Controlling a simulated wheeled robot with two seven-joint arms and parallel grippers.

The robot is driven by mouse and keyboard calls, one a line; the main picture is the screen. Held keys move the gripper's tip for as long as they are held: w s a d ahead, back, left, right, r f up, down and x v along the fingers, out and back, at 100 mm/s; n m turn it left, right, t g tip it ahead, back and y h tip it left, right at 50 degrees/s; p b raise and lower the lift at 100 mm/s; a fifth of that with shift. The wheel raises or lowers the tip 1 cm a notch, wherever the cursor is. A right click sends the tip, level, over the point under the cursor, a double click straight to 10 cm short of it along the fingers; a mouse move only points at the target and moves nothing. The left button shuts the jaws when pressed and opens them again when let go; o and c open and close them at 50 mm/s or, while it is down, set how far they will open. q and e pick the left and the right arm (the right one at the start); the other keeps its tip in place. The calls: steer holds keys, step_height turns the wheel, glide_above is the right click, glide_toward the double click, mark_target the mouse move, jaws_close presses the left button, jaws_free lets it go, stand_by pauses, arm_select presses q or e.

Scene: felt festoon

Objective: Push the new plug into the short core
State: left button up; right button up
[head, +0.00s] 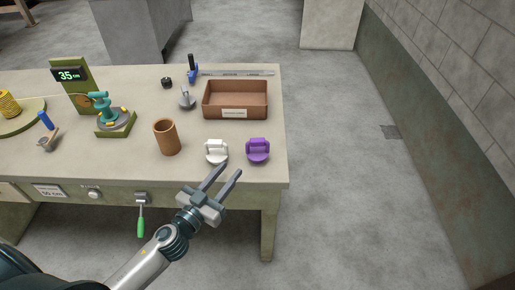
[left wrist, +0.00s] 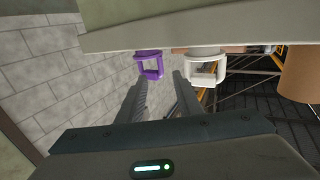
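A brown cylinder (head: 167,138), which looks like the core, stands upright on the workbench; it also shows at the right edge of the left wrist view (left wrist: 302,76). To its right are a white plug-like piece with a loop handle (head: 216,151) and a similar purple one (head: 258,150). I cannot tell which is the new plug. Both also show in the left wrist view, white (left wrist: 203,70) and purple (left wrist: 150,66). My left gripper (head: 230,169) is open and empty at the bench's front edge, just short of the two pieces. My right gripper is out of view.
A brown open box (head: 235,100) stands behind the two pieces. A green stand with a display reading 35 (head: 72,82), a teal device (head: 110,108) and a blue-handled tool (head: 48,130) are on the left. A green-handled lever (head: 141,218) hangs from the bench front.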

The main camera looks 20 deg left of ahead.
mark_target(247, 152)
arm_select(q)
steer(key=p+x, duration=0.1)
steer(key=x, duration=0.5)
steer(key=shift+s+p, duration=0.1)
steer(key=shift+p, duration=0.25)
steer(key=shift+w+d, duration=0.1)
steer(key=shift+w, duration=0.1)
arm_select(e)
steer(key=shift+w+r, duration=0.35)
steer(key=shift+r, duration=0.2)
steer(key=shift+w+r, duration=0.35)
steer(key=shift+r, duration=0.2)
arm_select(q)
steer(key=shift+w+d+r+p, duration=0.15)
steer(key=shift+w+p, duration=0.15)
steer(key=shift+w, duration=0.15)
steer(key=p+x, duration=0.1)
steer(key=x, duration=0.2)
steer(key=shift+w, duration=0.7)
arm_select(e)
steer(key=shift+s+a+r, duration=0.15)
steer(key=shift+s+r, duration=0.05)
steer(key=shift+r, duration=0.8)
arm_select(q)
steer(key=shift+c, duration=0.3)
jaws_close()
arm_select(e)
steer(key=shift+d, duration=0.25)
